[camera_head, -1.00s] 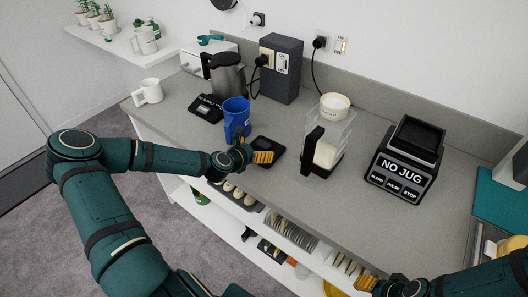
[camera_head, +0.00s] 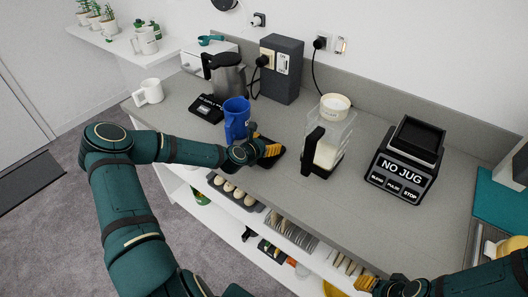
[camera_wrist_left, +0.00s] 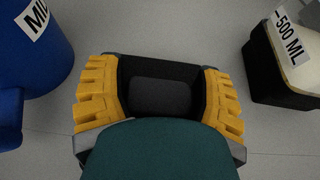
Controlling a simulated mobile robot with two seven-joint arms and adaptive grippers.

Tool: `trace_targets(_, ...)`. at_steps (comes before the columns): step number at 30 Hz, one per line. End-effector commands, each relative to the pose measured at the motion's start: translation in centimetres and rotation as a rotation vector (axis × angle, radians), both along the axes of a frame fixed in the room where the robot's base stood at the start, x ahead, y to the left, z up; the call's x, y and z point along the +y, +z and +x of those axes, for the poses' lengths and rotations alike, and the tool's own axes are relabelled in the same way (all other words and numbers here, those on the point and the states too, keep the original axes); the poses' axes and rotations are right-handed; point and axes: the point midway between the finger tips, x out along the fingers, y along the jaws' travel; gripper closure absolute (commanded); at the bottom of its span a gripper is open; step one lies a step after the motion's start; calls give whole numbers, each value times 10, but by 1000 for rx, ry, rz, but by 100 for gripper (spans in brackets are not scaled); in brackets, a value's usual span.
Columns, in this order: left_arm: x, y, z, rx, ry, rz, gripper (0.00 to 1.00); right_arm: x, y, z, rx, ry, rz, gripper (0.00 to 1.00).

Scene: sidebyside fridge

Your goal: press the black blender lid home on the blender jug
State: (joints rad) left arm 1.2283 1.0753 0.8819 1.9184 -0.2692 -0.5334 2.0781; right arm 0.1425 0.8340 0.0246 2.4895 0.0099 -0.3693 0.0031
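The black blender lid (camera_head: 279,160) lies flat on the counter, partly hidden by my left gripper (camera_head: 271,151). In the left wrist view the lid (camera_wrist_left: 160,93) lies between the spread yellow fingers of the gripper (camera_wrist_left: 160,100), which overlap its sides; I cannot tell whether they touch it. The clear blender jug (camera_head: 330,150), with a black handle and pale contents, stands upright and uncovered to the right of the lid. Its corner shows at the wrist view's upper right (camera_wrist_left: 285,75). My right gripper (camera_head: 366,283) is at the bottom edge, its fingers too small to judge.
A blue jug (camera_head: 236,118) stands close behind my left gripper. The blender base (camera_head: 405,165), reading NO JUG, is on the right. A cream tub (camera_head: 334,105) stands behind the blender jug. A kettle (camera_head: 227,75) is at the back left. The front counter between jug and base is clear.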

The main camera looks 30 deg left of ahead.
Motion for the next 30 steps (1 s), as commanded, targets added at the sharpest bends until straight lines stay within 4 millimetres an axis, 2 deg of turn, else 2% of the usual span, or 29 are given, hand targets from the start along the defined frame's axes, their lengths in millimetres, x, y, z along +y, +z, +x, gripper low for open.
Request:
trace_targets(1, 0, 0, 0, 1, 0, 0, 63, 0, 0, 0, 0, 0, 0, 53)
trace_targets(3, 0, 0, 0, 1, 0, 0, 83, 0, 0, 0, 0, 0, 0, 53)
trace_targets(16, 0, 6, 0, 0, 0, 1, 84, 0, 1, 0, 0, 0, 0, 53)
trace_targets(30, 0, 86, 0, -1, -1, 2, 84, 0, 7, 0, 0, 0, 1, 53)
